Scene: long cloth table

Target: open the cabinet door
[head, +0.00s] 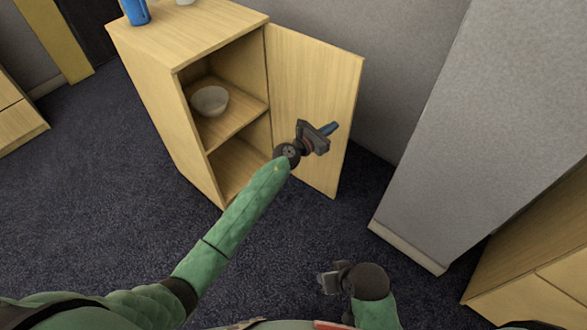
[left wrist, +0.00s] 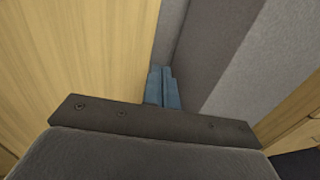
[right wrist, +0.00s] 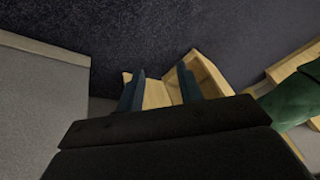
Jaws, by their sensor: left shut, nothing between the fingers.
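The wooden cabinet (head: 175,100) stands at upper centre in the head view, with its open front showing two shelf spaces. Its door (head: 312,85) is swung wide open to the right; its inner face also fills the left of the left wrist view (left wrist: 75,55). My left gripper (head: 333,128) is shut and empty in front of the door, near its free edge. Whether it touches the door I cannot tell. My right gripper (head: 322,283) is low, well in front of the cabinet; in the right wrist view its fingers (right wrist: 160,92) are apart with nothing held between them.
A white bowl (head: 209,100) sits on the cabinet's upper shelf. A blue cup (head: 136,11) stands on top. A grey wall or pillar (head: 480,110) rises at right, with wooden furniture (head: 540,260) at lower right. Dark carpet (head: 90,190) is free at left.

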